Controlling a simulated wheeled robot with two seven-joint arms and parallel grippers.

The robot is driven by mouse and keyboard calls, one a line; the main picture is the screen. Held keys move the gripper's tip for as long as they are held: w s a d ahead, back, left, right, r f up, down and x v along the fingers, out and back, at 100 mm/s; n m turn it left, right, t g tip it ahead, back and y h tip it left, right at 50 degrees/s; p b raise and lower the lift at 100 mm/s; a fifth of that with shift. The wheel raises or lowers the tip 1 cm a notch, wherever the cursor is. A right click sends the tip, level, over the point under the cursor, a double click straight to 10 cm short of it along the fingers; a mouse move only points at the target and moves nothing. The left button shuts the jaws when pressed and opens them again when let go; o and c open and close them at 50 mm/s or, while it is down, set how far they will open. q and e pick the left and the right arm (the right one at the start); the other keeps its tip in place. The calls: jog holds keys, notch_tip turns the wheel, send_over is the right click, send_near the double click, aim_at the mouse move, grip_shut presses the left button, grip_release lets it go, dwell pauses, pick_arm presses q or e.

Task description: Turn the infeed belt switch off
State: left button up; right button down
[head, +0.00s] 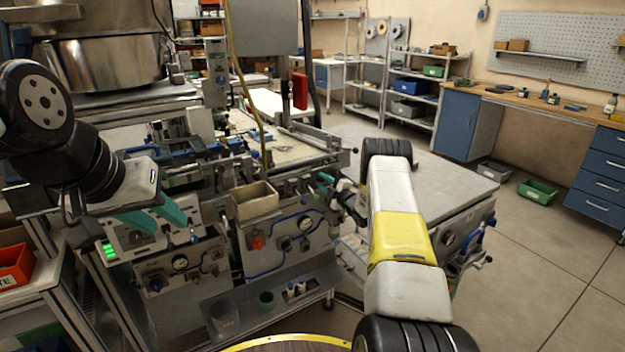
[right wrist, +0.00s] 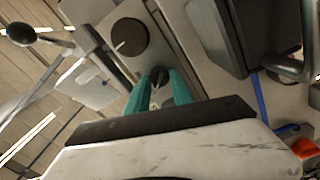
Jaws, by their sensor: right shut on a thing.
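My right gripper (right wrist: 161,90) has its teal fingers shut on a small dark switch knob (right wrist: 158,75) on a pale machine panel. I take this knob for the infeed belt switch; no label is readable, and the fingers partly cover it. In the head view my right gripper (head: 322,187) is at the machine's right front, where the knob is hard to make out. My left gripper (head: 172,226) is open, its teal fingers apart and empty, in front of the control box with green lights (head: 110,250).
A larger dark round knob (right wrist: 130,37) sits close to the gripped switch. A red button (head: 257,242) and gauges are on the machine front. A cardboard box (head: 256,203) sits above them. A black-balled lever (right wrist: 22,34) is at the left of the wrist view.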

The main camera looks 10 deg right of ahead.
jog(key=shift+f, duration=0.1)
jog(key=c, duration=1.1)
grip_release()
jog(key=shift+s, duration=0.1)
jog(key=v, duration=0.7)
jog(key=shift+s+d, duration=0.15)
jog(key=shift+s, duration=0.15)
